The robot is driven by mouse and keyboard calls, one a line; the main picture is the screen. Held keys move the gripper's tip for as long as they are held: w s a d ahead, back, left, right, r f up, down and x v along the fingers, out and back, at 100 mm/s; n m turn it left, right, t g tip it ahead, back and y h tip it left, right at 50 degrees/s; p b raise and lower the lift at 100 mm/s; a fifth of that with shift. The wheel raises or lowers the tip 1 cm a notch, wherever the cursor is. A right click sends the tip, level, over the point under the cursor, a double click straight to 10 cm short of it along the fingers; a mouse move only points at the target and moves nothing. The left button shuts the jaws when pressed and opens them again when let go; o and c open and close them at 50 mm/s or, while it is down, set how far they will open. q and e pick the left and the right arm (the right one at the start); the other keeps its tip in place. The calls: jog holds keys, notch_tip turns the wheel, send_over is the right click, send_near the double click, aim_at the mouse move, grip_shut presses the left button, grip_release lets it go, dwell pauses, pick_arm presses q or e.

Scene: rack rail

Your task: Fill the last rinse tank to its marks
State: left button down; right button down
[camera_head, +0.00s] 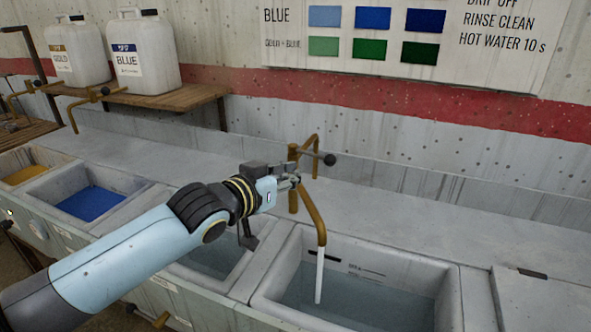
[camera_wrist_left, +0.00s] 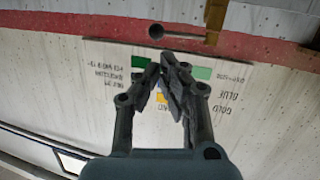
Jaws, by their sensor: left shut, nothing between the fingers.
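The rinse tank (camera_head: 455,300) at the lower right of the head view is a pale basin holding grey-blue water (camera_head: 350,298). Dark marks (camera_head: 365,270) show on its inner back wall above the water. A brass tap (camera_head: 312,205) stands behind it, and a white stream of water (camera_head: 319,275) falls from its spout into the tank. The tap's lever with a black knob (camera_head: 330,160) points right. My left gripper (camera_head: 296,181) is shut and empty close beside the tap post; I cannot tell if it touches. It also shows in the left wrist view (camera_wrist_left: 165,68). My right gripper is out of view.
Another basin with water (camera_head: 215,258) lies partly behind my left arm. Basins of blue (camera_head: 90,203) and yellow (camera_head: 25,174) liquid are at the left. Jugs labelled GOLD (camera_head: 77,55) and BLUE (camera_head: 143,55) stand on a wooden shelf (camera_head: 165,98). A chart (camera_head: 410,45) hangs on the wall.

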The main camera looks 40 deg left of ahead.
pick_arm(q)
jog(key=s+a+b, duration=0.2)
jog(key=a+b, duration=0.1)
jog(key=b, duration=0.5)
send_near(314, 156)
jog(key=shift+y, duration=0.3)
jog(key=x, duration=0.7)
jog(key=shift+w+d+f, duration=0.1)
jog(key=shift+w+d, duration=0.05)
